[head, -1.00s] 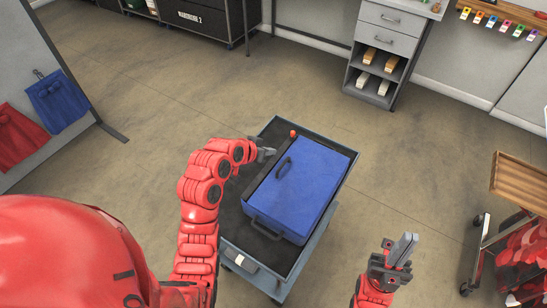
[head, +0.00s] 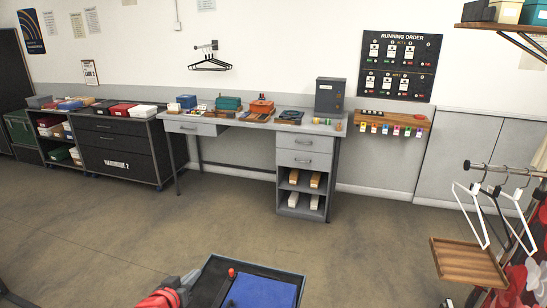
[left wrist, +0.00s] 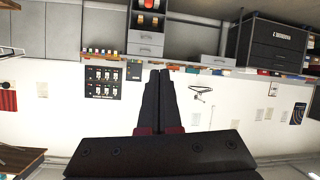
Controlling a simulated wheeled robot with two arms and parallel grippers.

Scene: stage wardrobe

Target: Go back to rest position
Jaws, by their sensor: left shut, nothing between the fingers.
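My left gripper (head: 188,279) shows at the bottom of the head view, just left of the cart's edge, with part of my red arm below it. In the left wrist view its dark fingers (left wrist: 160,75) are together and empty, with the room upside down behind them. The blue case (head: 262,292) lies on the dark-topped cart (head: 276,268), cut off by the lower edge. A small red knob (head: 231,272) stands beside the case. My right gripper is out of view.
A workbench (head: 250,126) with a drawer unit (head: 304,160) stands along the back wall, beside black cabinets (head: 112,148). The floor between cart and workbench is clear.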

